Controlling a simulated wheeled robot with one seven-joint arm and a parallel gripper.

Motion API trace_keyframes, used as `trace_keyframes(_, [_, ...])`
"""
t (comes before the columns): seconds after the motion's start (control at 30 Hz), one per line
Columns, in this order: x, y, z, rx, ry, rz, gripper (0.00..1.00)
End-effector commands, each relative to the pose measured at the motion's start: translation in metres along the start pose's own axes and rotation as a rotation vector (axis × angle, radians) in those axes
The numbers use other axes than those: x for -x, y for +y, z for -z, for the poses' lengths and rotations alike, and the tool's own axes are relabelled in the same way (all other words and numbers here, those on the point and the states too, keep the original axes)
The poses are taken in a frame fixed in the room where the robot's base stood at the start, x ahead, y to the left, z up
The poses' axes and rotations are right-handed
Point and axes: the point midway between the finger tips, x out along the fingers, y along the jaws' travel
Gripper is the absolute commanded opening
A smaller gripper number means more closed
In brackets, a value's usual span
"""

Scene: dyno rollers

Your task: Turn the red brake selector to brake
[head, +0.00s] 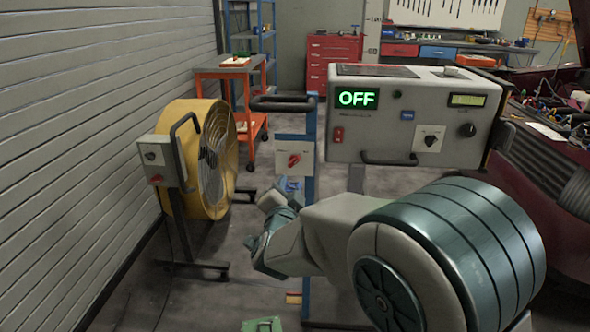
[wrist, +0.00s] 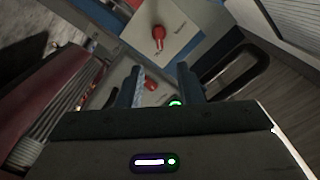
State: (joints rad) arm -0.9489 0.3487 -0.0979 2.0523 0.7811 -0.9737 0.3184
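The red brake selector (head: 293,160) is a red knob on a pale square plate (head: 306,158) on the blue post, in the middle of the head view. In the wrist view a red knob (wrist: 158,34) stands on a pale plate with small printed words too blurred to read; it looks like the same selector. My gripper (head: 268,200) is below and left of the plate in the head view, apart from it. In the wrist view its two fingers (wrist: 162,86) stand apart with nothing held between them. A second red part (wrist: 152,85) shows beyond the fingers.
A grey console (head: 405,115) showing a green OFF stands right of the post. A yellow fan (head: 205,150) and a grey switch box (head: 155,160) with a red knob stand at left. A black handle (head: 284,103) tops the post. A dark red car (head: 550,170) is at right.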

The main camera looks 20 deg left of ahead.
Motion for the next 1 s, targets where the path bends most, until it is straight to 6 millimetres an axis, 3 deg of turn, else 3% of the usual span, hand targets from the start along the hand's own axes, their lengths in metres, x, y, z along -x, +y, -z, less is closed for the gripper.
trace_keyframes(0.5, [-0.098,0.001,0.0,0.003,0.0,0.0,0.33])
trace_keyframes(0.7, [-0.117,0.001,0.0,0.002,-0.002,0.0,0.33])
trace_keyframes(1.0, [-0.123,0.001,0.001,0.002,-0.002,0.0,0.33])
